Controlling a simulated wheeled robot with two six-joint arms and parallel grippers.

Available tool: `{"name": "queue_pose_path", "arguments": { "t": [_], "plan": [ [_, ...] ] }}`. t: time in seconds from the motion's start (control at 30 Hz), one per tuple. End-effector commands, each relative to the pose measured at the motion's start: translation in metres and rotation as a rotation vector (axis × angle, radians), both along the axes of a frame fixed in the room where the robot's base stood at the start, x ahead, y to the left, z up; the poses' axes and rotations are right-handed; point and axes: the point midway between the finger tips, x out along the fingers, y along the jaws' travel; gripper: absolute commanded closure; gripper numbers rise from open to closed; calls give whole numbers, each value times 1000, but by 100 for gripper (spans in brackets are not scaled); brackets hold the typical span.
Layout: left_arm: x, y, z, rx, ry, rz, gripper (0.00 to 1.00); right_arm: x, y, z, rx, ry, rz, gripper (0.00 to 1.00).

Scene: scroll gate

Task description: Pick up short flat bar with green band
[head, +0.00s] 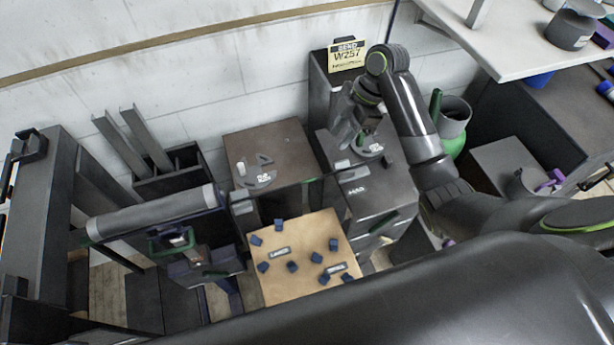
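My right gripper (364,124) points down over the top of the dark cabinet (382,190) marked MAG. Its fingers are close to a round grey piece (371,147) on that cabinet. A small dark green patch (362,138) shows at the fingertips. It may be the band of the short flat bar, but the bar's outline is not clear. I cannot tell whether the fingers are closed on it. My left gripper is not in view.
A tan board (305,253) holds several blue cubes and two labels. A brown-topped cabinet (270,150) with grey curved pieces stands left of the gripper. A yellow sign (346,56) stands behind. A long grey roller (150,213) lies at left. A white table (510,45) is at upper right.

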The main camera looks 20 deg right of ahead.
Motion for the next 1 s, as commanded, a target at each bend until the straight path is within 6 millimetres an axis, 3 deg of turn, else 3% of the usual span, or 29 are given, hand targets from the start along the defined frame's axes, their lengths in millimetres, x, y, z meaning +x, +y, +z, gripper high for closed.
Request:
{"name": "queue_pose_path", "arguments": {
  "t": [0.17, 0.77, 1.0],
  "plan": [
    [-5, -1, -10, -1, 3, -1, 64, 3, 3, -4, 7, -2, 27, 70],
    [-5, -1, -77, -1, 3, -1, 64, 2, 38, -90, 7, -3, 24, 70],
    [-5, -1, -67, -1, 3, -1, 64, 2, 47, -107, 6, -2, 23, 70]
  ]
}}
